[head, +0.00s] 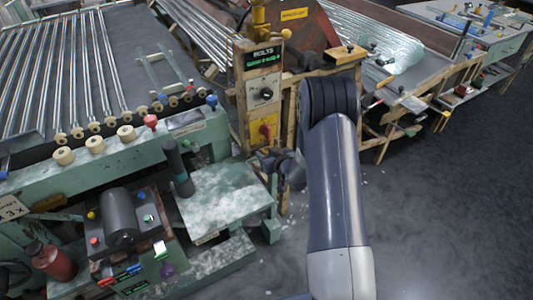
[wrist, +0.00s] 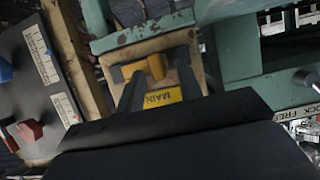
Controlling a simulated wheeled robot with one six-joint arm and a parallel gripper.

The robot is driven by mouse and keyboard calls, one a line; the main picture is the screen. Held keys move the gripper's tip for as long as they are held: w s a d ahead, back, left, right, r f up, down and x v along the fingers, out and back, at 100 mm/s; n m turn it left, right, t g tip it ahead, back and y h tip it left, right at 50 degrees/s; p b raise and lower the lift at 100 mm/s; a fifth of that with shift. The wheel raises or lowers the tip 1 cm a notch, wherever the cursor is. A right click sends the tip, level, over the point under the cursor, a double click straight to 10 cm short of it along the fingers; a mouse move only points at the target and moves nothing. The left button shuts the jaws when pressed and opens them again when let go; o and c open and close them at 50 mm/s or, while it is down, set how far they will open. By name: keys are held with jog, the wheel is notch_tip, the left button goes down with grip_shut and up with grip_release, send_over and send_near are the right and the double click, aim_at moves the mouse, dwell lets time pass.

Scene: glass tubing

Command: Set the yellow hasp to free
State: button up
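In the wrist view, a small yellow piece (wrist: 157,66), which may be the yellow hasp, stands out from a pale wooden block above a yellow label (wrist: 162,96) reading MAIN. My gripper (wrist: 158,76) is open, with one dark finger on each side of the yellow piece and a gap visible at both sides. Whether it touches the piece I cannot tell. In the head view, my gripper (head: 268,157) is beside the wooden post, just below a red-and-yellow switch (head: 265,130). My gripper and arm partly hide that spot.
A grey panel (wrist: 40,85) with red and blue knobs is at left. A green table (head: 225,195) stands left of my arm; open floor (head: 445,220) lies right.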

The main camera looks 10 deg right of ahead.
grip_shut()
dwell(0.4)
